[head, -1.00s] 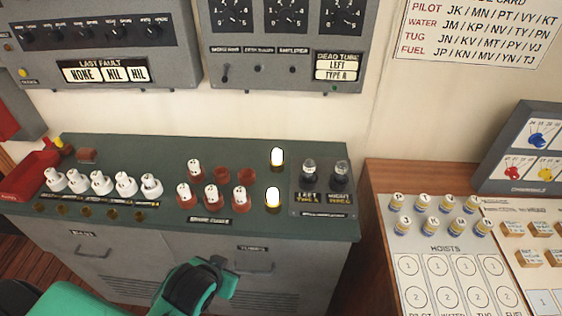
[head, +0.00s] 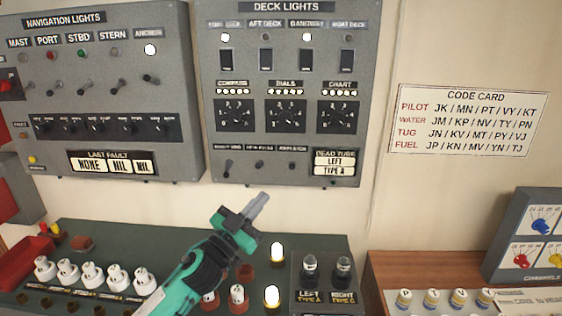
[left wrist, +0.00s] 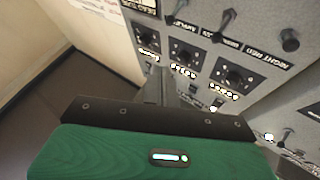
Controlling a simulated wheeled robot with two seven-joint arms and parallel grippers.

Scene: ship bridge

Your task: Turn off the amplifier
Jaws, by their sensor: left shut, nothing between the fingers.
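The amplifier switch (head: 292,165) is a small dark toggle under its label, the right one of three in the bottom row of the deck lights panel (head: 368,60). It is too small to tell which way its lever points. My left gripper (head: 262,199) is shut and empty, pointing up and right, below and left of that switch and apart from it in the picture. In the left wrist view its fingers (left wrist: 155,86) point towards the panel, where several toggles and dials show at an angle. My right gripper is out of view.
The navigation lights panel (head: 195,100) is on the left. Below my left arm is a green bench (head: 190,240) with white knobs, red sockets, two lit tubes (head: 277,252) and two dark tubes (head: 310,268). The wall below the code card (head: 468,120) is bare.

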